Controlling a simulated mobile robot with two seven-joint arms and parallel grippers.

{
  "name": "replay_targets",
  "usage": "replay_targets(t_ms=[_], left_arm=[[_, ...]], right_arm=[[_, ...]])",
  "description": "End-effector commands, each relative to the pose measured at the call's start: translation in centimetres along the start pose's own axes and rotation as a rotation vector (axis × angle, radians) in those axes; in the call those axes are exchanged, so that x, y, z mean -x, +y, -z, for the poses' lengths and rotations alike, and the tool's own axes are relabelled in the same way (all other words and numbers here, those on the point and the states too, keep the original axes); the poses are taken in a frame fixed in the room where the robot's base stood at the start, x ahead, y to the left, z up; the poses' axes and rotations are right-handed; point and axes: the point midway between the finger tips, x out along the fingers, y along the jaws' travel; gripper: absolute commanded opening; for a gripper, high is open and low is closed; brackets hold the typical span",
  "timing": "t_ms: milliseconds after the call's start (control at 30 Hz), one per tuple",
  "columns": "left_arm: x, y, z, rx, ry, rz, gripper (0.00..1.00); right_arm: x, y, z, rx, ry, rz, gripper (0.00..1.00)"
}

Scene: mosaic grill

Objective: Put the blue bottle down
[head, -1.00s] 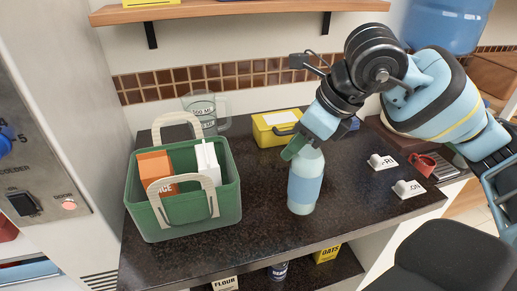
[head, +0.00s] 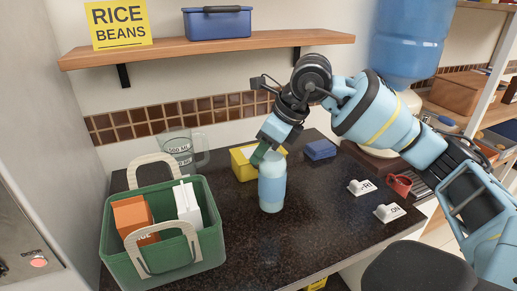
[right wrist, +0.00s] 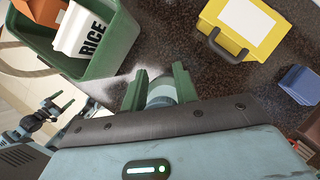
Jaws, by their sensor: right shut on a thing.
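The blue bottle (head: 272,188) is upright over the dark countertop (head: 310,235), in front of the yellow box. My right gripper (head: 262,153) is shut on its upper part. In the right wrist view the bottle (right wrist: 161,94) shows between the two green fingers. I cannot tell whether its base touches the counter. My left gripper (right wrist: 57,103) shows small at the left of the right wrist view, its green fingers apart and empty.
A green basket (head: 205,250) with an orange box and a white rice box stands left of the bottle. Behind are a measuring jug (head: 177,148), a yellow box (head: 240,165) and a blue block (head: 320,149). White labelled holders (head: 389,212) and a red mug (head: 399,185) are at right.

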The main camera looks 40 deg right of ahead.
Motion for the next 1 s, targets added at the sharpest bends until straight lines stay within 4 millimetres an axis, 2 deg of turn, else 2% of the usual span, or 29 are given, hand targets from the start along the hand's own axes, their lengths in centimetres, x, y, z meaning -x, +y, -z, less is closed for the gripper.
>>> replay_targets(t_ms=[200, 400, 800, 1000], left_arm=[[0.1, -0.1, 0.8, -0.003, 0.015, 0.002, 0.79], [0.2, -0.1, 1.0, -0.004, 0.018, 0.002, 0.79], [0.2, -0.2, 1.0, -0.005, 0.017, 0.002, 0.79], [0.3, -0.2, 1.4, -0.006, 0.024, 0.003, 0.79]], right_arm=[[-0.9, -3.5, -1.7, -0.001, -0.007, 0.001, 0.00], [-1.6, -5.2, -2.4, 0.001, -0.006, 0.001, 0.00], [-2.0, -6.2, -2.9, 0.000, -0.006, 0.001, 0.00], [-4.4, -6.2, -1.4, 0.001, -0.003, 0.001, 0.00]])
